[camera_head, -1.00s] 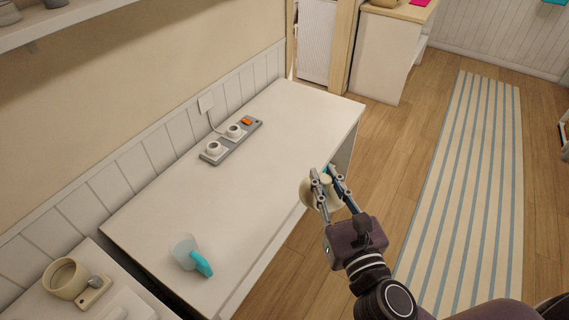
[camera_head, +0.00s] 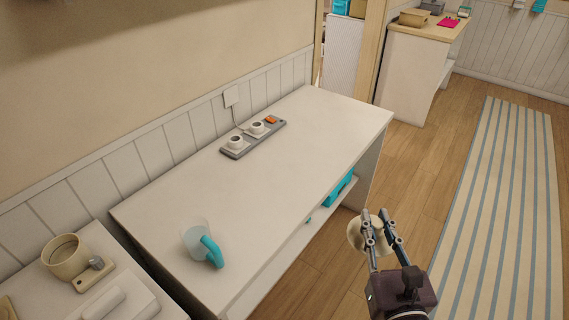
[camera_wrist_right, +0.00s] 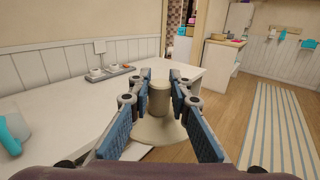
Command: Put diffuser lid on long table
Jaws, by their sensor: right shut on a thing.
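The cream, cone-shaped diffuser lid (camera_head: 356,236) with a knob on top is held by my right gripper (camera_head: 376,214). In the right wrist view the lid (camera_wrist_right: 158,130) sits between the fingers of the gripper (camera_wrist_right: 161,80), its flared rim pointing down. In the head view the lid is beside the front edge of the long white table (camera_head: 270,195), over the floor, not on the top. The table (camera_wrist_right: 75,118) also shows in the wrist view. My left gripper is not in view.
A clear cup with a teal handle (camera_head: 196,240) stands at the table's near end. Much of the tabletop between is clear. A teal box (camera_head: 338,187) is on the shelf below.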

